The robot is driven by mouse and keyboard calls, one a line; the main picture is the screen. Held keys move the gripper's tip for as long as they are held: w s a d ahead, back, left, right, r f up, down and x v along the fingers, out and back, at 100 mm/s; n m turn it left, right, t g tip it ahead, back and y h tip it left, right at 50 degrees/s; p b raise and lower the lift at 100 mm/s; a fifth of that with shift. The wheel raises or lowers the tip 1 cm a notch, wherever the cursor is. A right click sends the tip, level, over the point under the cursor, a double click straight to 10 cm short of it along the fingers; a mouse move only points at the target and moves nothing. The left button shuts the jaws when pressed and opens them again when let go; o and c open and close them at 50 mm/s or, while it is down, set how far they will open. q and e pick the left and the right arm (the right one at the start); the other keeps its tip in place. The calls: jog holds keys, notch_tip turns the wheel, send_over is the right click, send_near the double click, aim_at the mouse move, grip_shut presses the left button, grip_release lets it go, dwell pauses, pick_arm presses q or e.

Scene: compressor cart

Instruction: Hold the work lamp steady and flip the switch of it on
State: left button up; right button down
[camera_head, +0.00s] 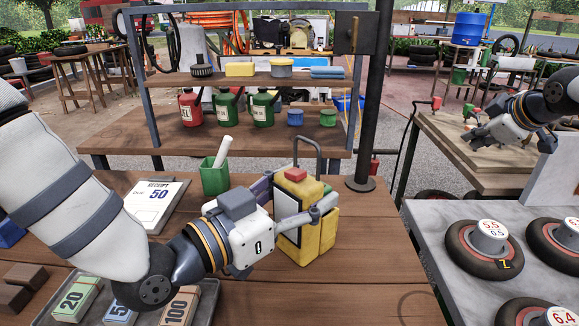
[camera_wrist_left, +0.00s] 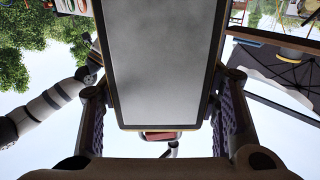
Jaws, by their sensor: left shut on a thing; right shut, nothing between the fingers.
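The work lamp (camera_head: 326,236) is a yellow box with a pale front panel, a grey loop handle and a red switch (camera_head: 296,175) on top. It stands upright on the brown wooden table. My left gripper (camera_head: 298,206) is shut around the lamp's body, one finger at each side. In the left wrist view the lamp's grey panel (camera_wrist_left: 165,60) fills the middle between the dark finger pads, and the red switch (camera_wrist_left: 162,135) shows past its edge. The switch's position cannot be told. My right gripper (camera_head: 476,134) is shut and empty, far right of the lamp, above another wooden table.
A green cup (camera_head: 214,178) with a white stick and a receipt pad (camera_head: 152,205) are left of the lamp. A money tray (camera_head: 205,300) lies in front. A shelf rack (camera_head: 183,77) with red and green cans stands behind. A dark post (camera_head: 372,100) rises between lamp and right gripper.

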jog(key=s+a+r+n+g+y, duration=0.1)
jog(key=a+r, duration=0.1)
jog(key=a, duration=0.4)
jog(key=s+a+r+n+y, duration=0.1)
jog(key=a+r+n, duration=0.1)
jog(key=a, duration=0.5)
notch_tip(320, 180, up, 12)
jog(key=r+n+g+y, duration=0.1)
jog(key=n+g+y, duration=0.15)
jog(key=n, duration=0.25)
send_over(295, 174)
jog(key=w+a, duration=0.3)
jog(key=shift+f+g, duration=0.25)
jog(key=shift+g, duration=0.2)
jog(key=shift+s+d+f, duration=0.2)
jog(key=shift+f, duration=1.25)
jog(key=shift+s+d+f, duration=0.15)
jog(key=shift+f, duration=1.25)
jog(key=shift+s+d+f, duration=0.2)
jog(key=shift+f, duration=1.25)
jog(key=shift+f, duration=0.1)
jog(key=shift+f, duration=0.3)
